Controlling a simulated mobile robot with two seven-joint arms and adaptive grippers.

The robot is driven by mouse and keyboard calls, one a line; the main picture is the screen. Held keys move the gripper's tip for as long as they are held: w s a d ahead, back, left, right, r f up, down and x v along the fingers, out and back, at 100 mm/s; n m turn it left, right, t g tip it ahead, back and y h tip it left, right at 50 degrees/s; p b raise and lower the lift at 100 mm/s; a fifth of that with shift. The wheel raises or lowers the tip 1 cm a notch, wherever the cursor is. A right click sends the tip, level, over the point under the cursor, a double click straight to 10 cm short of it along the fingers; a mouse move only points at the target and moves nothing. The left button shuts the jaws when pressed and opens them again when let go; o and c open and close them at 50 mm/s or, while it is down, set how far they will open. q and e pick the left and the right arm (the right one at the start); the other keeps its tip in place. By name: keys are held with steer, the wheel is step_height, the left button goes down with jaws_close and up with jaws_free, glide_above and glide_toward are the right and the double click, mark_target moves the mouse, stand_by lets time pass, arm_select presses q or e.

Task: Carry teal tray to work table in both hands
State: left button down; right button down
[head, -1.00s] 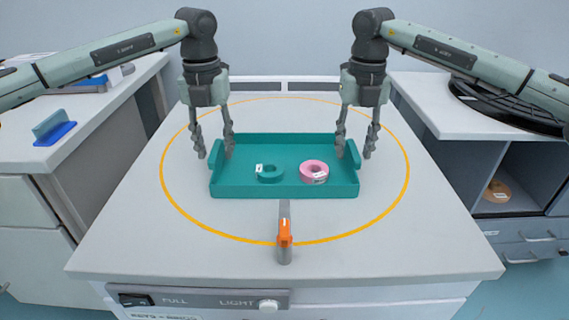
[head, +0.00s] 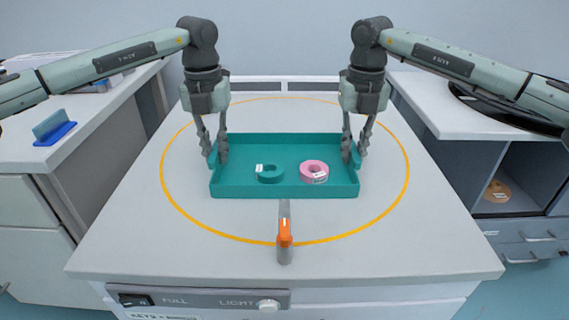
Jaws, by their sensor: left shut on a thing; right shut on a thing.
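The teal tray (head: 284,190) sits flat on the grey-white table inside a yellow ring. It holds a teal roll (head: 270,174) and a pink roll (head: 314,171), each with a small white label. My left gripper (head: 215,158) is shut on the tray's left end wall. My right gripper (head: 352,160) is shut on the tray's right end wall. The fingers hide parts of both end walls. From this view I cannot tell which table is the work table.
A left counter holds a blue item (head: 54,132). A right counter (head: 440,115) carries a black round object (head: 500,108); a brown roll (head: 497,191) lies in its shelf.

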arm_select(q)
steer(key=shift+r, duration=0.1)
arm_select(e)
steer(key=shift+r, duration=0.1)
